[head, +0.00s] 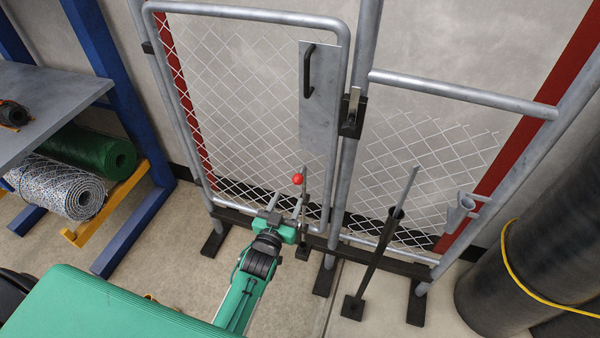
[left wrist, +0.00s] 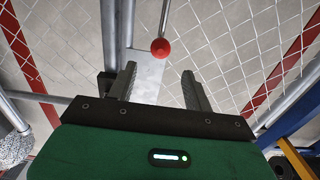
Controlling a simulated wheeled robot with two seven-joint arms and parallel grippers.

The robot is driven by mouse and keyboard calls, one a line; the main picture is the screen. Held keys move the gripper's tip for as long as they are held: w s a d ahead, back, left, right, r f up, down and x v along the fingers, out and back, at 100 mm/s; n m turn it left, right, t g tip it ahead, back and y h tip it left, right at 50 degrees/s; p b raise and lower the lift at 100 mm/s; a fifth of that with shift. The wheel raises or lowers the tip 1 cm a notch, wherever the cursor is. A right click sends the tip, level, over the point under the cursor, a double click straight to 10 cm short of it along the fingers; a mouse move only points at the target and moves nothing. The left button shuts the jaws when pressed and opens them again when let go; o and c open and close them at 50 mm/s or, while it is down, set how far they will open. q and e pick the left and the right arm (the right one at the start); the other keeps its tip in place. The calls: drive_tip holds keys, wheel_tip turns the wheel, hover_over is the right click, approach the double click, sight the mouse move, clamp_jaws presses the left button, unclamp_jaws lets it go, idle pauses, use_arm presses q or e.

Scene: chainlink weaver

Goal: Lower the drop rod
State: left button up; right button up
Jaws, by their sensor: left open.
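The drop rod (head: 306,206) is a thin grey upright rod low on the chain-link gate, with a red ball knob (head: 298,178). My left gripper (head: 286,201) is open, with its fingers just below and left of the knob in the head view. In the left wrist view the red knob (left wrist: 160,47) shows beyond and between the two open fingers (left wrist: 159,80), with nothing between them. The knob appears apart from the fingers. The rod's lower end is partly hidden behind the gripper, near a dark foot on the floor. My right gripper is not in view.
The gate frame (head: 250,12) carries a plate with a black handle (head: 308,72) and a latch (head: 351,108). A slanted rod in a dark tube (head: 378,256) stands to the right. A rack with mesh rolls (head: 70,190) is at left, a black cylinder (head: 520,270) at right.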

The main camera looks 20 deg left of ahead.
sight(300, 173)
use_arm(q)
drive_tip(key=w+p, duration=0.1)
drive_tip(key=w, duration=1)
drive_tip(key=shift+w+d, duration=0.2)
drive_tip(key=shift+w, duration=0.1)
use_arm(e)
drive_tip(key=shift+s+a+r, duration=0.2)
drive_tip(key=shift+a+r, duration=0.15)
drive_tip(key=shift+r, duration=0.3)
use_arm(q)
drive_tip(key=shift+c, duration=0.4)
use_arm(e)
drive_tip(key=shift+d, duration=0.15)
use_arm(q)
clamp_jaws()
drive_tip(key=shift+f, duration=0.25)
wheel_tip(300, 173, down, 2)
drive_tip(key=shift+f+b, duration=0.25)
drive_tip(key=shift+b, duration=0.75)
drive_tip(key=shift+f+b, duration=1.85)
drive_tip(key=shift+f, duration=0.9)
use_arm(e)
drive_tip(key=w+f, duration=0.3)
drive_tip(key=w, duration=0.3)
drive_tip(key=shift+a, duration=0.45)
